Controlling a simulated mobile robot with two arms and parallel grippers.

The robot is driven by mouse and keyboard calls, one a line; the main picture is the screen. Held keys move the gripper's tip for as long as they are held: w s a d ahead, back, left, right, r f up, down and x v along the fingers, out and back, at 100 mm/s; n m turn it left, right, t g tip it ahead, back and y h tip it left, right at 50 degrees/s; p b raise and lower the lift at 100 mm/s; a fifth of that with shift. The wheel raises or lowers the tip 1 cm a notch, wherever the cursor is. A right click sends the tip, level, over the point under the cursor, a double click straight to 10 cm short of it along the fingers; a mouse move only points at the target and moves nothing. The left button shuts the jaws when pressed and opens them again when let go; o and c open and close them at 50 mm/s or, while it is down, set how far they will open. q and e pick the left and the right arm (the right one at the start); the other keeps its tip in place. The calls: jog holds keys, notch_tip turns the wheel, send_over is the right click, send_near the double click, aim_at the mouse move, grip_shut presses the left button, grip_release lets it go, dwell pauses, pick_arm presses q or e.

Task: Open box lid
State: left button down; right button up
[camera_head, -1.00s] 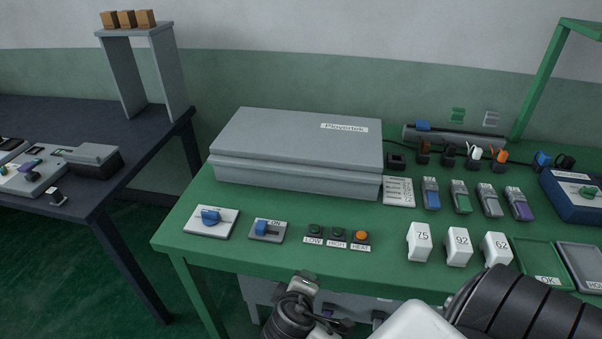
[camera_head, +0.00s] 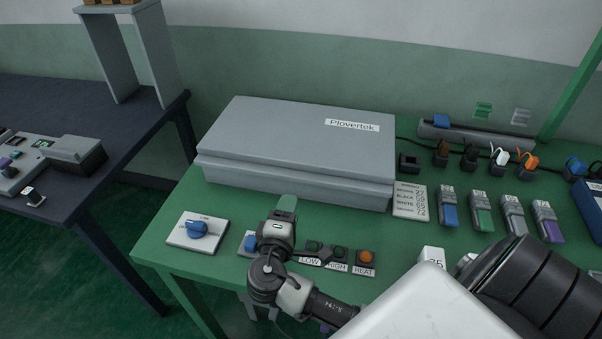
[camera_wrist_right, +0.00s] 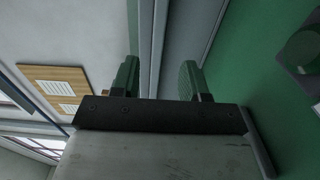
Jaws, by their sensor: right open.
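The grey box (camera_head: 290,135) labelled Plovertek sits on the green table with its lid shut. Its lid rim shows as a ledge along the front. My right gripper (camera_head: 286,206) is just in front of the box's front face, near its middle, over the table. In the right wrist view, the two green fingers of my right gripper (camera_wrist_right: 158,78) are apart, with the box's lid edge (camera_wrist_right: 158,45) running between them. Nothing is gripped. I cannot tell whether a finger touches the box. My left gripper is not in view.
In front of the box are a blue rotary knob (camera_head: 196,229), a blue switch (camera_head: 251,243) partly hidden by my right gripper, and an orange HEAT button (camera_head: 365,257). A label card (camera_head: 410,201) and several connectors stand to the right. A dark table (camera_head: 90,120) is at left.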

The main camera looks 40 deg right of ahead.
aim_at(299, 181)
jog(key=x, duration=0.2)
jog(key=p+x, duration=0.1)
jog(key=x, duration=0.1)
jog(key=shift+w+d+r, duration=0.15)
jog(key=shift+d+r, duration=0.1)
jog(key=shift+d, duration=0.05)
jog(key=x, duration=0.3)
jog(key=shift+w+d+f, duration=0.15)
jog(key=shift+w+d, duration=0.1)
jog(key=shift+d, duration=0.05)
jog(key=shift+w+d, duration=0.25)
jog(key=shift+d, duration=0.05)
jog(key=c, duration=0.7)
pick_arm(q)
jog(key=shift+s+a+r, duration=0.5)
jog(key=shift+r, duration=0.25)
pick_arm(e)
grip_shut()
